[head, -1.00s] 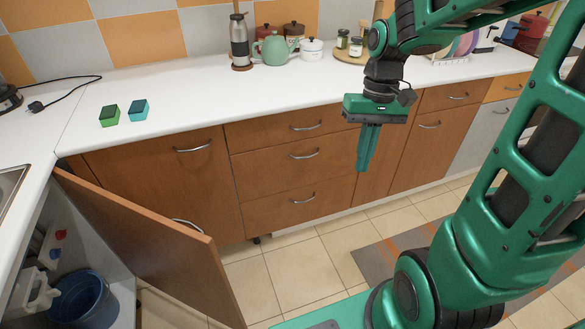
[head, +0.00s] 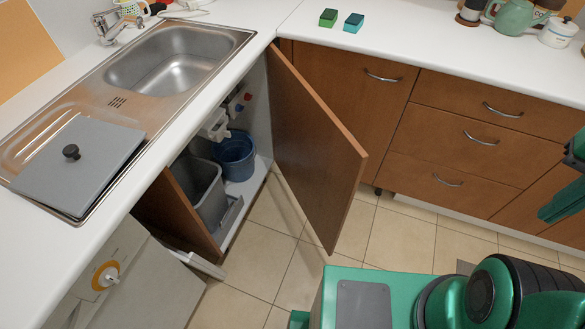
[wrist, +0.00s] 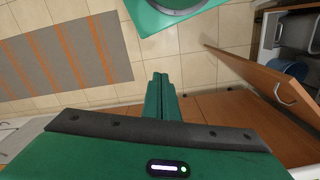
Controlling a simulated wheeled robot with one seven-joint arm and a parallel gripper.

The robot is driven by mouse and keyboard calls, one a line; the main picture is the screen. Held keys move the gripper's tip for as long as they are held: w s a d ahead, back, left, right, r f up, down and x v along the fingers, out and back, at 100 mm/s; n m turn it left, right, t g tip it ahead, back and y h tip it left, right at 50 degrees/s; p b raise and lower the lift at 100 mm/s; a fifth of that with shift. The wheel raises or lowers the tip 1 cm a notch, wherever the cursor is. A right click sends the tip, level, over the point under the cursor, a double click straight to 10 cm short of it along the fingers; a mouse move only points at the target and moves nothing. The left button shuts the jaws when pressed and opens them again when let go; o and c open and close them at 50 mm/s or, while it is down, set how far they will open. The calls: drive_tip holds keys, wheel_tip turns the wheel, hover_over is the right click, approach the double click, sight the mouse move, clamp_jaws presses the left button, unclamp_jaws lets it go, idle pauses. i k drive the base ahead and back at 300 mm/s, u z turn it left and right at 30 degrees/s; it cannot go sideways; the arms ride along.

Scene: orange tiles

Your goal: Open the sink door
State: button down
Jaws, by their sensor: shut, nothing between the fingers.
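The brown sink door (head: 315,150) stands wide open below the counter, swung out from its right-hand edge beside the corner. It also shows in the wrist view (wrist: 255,75), where its metal handle (wrist: 284,94) is visible. My gripper (head: 562,203) is at the right edge of the head view, in front of the drawers and well apart from the door. In the wrist view its green fingers (wrist: 160,95) are together and hold nothing.
A blue bucket (head: 235,156) and a grey bin (head: 205,192) stand inside the open cabinet. A steel sink (head: 170,62) is set in the white counter above. A white appliance (head: 120,285) stands at left. Tiled floor (head: 395,235) lies clear before the drawers.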

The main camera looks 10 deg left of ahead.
sight(323, 163)
drive_tip(key=u, duration=1.05)
drive_tip(key=k, duration=1.1)
drive_tip(key=z, duration=0.35)
drive_tip(key=i, duration=1)
